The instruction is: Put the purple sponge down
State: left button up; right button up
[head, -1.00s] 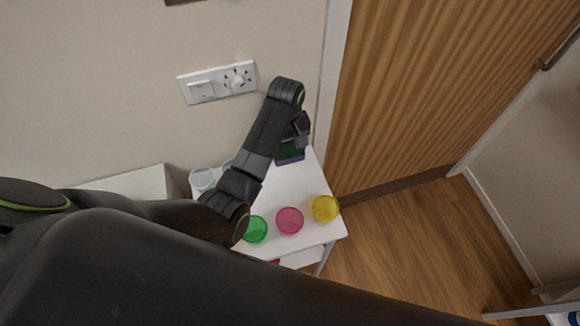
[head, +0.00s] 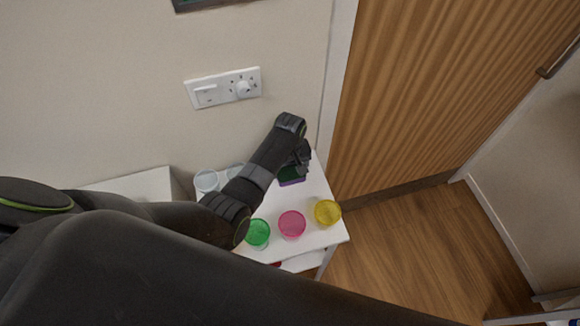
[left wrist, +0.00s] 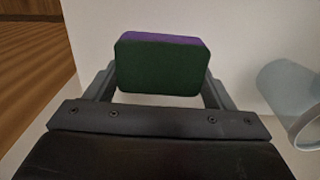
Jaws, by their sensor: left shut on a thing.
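The purple sponge (head: 291,176) has a dark green face and a purple side. It is at the far right part of the small white table (head: 312,190) in the head view. In the left wrist view the sponge (left wrist: 162,65) sits between the two fingers, its green face toward the camera. My left gripper (head: 300,160) is shut on the sponge. I cannot tell whether the sponge touches the tabletop. My right gripper is not in view.
A green cup (head: 257,233), a pink cup (head: 292,224) and a yellow cup (head: 327,212) stand along the table's near edge. A clear cup (head: 206,181) is at the left; one shows beside the gripper in the left wrist view (left wrist: 290,95). A wall (head: 110,90) rises behind.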

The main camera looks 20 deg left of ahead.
pick_arm(q)
jog(key=shift+f, duration=0.2)
jog(key=o, duration=0.9)
jog(key=shift+f+b, duration=0.3)
jog(key=shift+b, duration=0.2)
notch_tip(320, 180, up, 13)
jog(key=b, duration=0.2)
notch_tip(320, 180, up, 5)
jog(key=p, duration=0.4)
send_over(290, 170)
jog(key=shift+s+d+f, duration=0.1)
jog(key=shift+s+f, duration=0.05)
